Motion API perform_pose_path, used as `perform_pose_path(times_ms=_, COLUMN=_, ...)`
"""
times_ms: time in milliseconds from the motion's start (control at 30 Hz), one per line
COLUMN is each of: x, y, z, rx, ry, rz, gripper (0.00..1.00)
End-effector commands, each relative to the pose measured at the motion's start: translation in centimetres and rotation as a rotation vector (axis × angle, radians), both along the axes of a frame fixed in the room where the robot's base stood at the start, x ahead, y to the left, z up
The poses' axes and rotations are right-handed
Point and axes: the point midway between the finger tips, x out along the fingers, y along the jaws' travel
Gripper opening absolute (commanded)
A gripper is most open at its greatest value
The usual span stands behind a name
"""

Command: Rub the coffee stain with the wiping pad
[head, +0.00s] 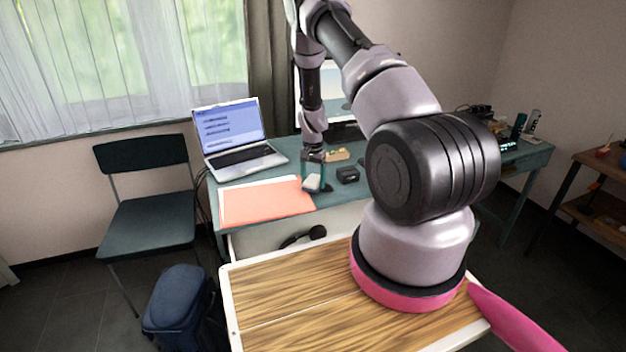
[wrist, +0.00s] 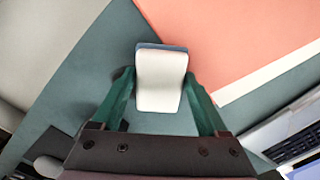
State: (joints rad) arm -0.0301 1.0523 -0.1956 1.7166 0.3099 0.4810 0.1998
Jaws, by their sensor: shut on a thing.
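The wiping pad (wrist: 161,82) is a white block with a blue-grey edge. It also shows in the head view (head: 312,184), low over the teal desk, right of the orange folder. My gripper (wrist: 160,92) has its green fingers on both sides of the pad and is shut on it; in the head view my gripper (head: 313,172) points down at the desk. A dark patch (head: 327,187), likely the coffee stain, shows just right of the pad. In the wrist view it is partly hidden behind the left finger. I cannot tell whether the pad touches the desk.
The orange folder (head: 266,202) lies close beside the pad, with an open laptop (head: 236,137) behind it. A small black box (head: 347,175) and a wooden item (head: 337,155) sit right of my gripper. A monitor stands behind. An open drawer (head: 290,232) is below the desk's front edge.

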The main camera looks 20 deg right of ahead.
Motion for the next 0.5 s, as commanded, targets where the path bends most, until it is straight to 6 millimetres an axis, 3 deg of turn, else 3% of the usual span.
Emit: perform_pose_path(times_ms=500, x=0.02, y=-0.06, z=-0.87, rx=-0.001, ry=-0.001, rz=0.0, gripper=0.32)
